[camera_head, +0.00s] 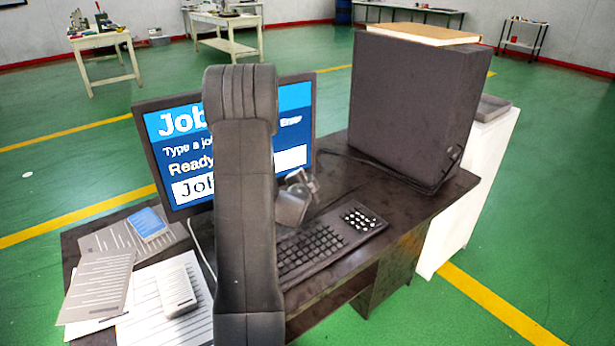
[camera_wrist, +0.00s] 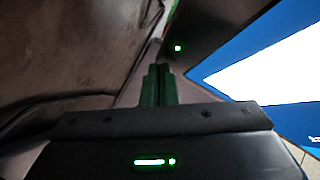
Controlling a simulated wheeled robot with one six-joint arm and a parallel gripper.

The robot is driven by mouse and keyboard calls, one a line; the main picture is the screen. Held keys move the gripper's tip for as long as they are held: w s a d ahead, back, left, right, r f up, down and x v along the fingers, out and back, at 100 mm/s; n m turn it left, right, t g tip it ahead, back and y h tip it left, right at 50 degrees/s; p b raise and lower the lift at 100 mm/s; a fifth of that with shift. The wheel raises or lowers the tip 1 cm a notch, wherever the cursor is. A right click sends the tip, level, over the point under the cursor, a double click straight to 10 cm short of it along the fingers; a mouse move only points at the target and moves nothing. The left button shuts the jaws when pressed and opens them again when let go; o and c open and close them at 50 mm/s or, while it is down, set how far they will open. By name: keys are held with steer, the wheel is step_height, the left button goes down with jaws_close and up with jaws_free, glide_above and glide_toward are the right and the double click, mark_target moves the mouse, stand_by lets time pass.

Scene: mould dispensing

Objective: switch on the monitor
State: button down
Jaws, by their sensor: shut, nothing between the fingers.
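The monitor (camera_head: 160,150) stands on the dark desk, and its screen is lit blue and white with text such as "Job" and "Ready". My arm hides the middle of it. In the wrist view the lit screen (camera_wrist: 280,65) shows at the right, and a small green light (camera_wrist: 178,47) glows on the dark bezel. My gripper (camera_head: 308,180) is by the monitor's lower right corner, above the keyboard. In the wrist view my gripper (camera_wrist: 159,70) is shut and empty, its fingertips just below and left of the green light. I cannot tell whether they touch the bezel.
A keyboard (camera_head: 312,248) lies in front of the monitor. A large dark computer case (camera_head: 410,105) stands to the right with a cable at its base. Papers (camera_head: 100,285) and small devices cover the desk's left end. Open green floor surrounds the desk.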

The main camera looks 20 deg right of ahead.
steer(key=shift+s+d+b, duration=0.2)
steer(key=shift+s+b, duration=0.6)
steer(key=shift+b, duration=0.05)
steer(key=shift+s+d+f+b, duration=0.1)
steer(key=shift+s+d+b, duration=0.05)
steer(key=shift+s+b, duration=0.4)
steer(key=shift+s+d+f+b, duration=0.1)
steer(key=shift+s+d+b, duration=0.05)
steer(key=shift+s+b, duration=0.4)
steer(key=shift+s+d+r+b, duration=0.15)
steer(key=shift+s+b, duration=0.25)
steer(key=shift+s, duration=0.25)
steer(key=shift+s+d+b, duration=0.15)
steer(key=shift+s+b, duration=0.25)
steer(key=shift+s, duration=0.25)
steer(key=shift+r, duration=0.1)
